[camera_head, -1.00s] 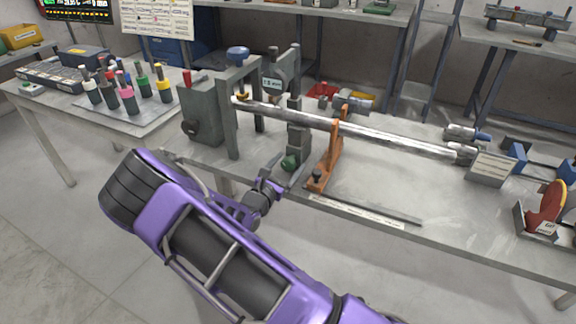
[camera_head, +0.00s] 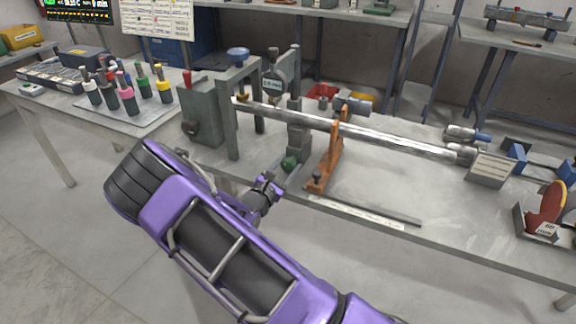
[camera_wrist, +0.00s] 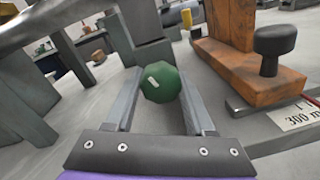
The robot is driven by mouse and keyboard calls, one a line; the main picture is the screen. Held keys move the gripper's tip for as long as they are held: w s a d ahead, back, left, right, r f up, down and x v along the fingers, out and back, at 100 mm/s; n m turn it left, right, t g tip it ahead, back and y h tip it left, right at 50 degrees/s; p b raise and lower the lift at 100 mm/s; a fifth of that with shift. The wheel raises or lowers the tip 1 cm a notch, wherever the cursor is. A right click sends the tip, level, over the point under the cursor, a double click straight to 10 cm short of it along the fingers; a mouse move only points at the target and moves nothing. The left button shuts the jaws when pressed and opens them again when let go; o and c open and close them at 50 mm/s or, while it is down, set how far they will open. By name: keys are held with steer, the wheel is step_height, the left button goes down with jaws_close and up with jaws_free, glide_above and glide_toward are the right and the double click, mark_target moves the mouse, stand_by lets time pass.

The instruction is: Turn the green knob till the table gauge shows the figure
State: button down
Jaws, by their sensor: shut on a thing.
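The green knob (camera_head: 290,163) sits low on the front of a grey upright post (camera_head: 298,125) under the long shiny tube (camera_head: 370,138). In the wrist view the faceted knob (camera_wrist: 161,83) has a pale mark on its face. My gripper (camera_wrist: 162,72) has one finger on each side of the knob and is shut on it. In the head view my gripper (camera_head: 277,177) reaches it from the front left. A small gauge with a pale display (camera_head: 272,86) stands behind the tube; its figures are too small to read surely.
An orange bracket (camera_head: 329,160) with a black knob (camera_wrist: 274,40) stands close right of the green knob. A labelled ruler strip (camera_head: 365,211) lies along the bench's front edge. The floor in front is clear.

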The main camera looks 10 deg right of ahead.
steer(key=shift+m, duration=0.4)
steer(key=shift+c, duration=1.4)
jaws_free()
steer(key=shift+a, duration=0.1)
steer(key=p+v, duration=0.1)
steer(key=v, duration=1.6)
steer(key=shift+s, duration=0.15)
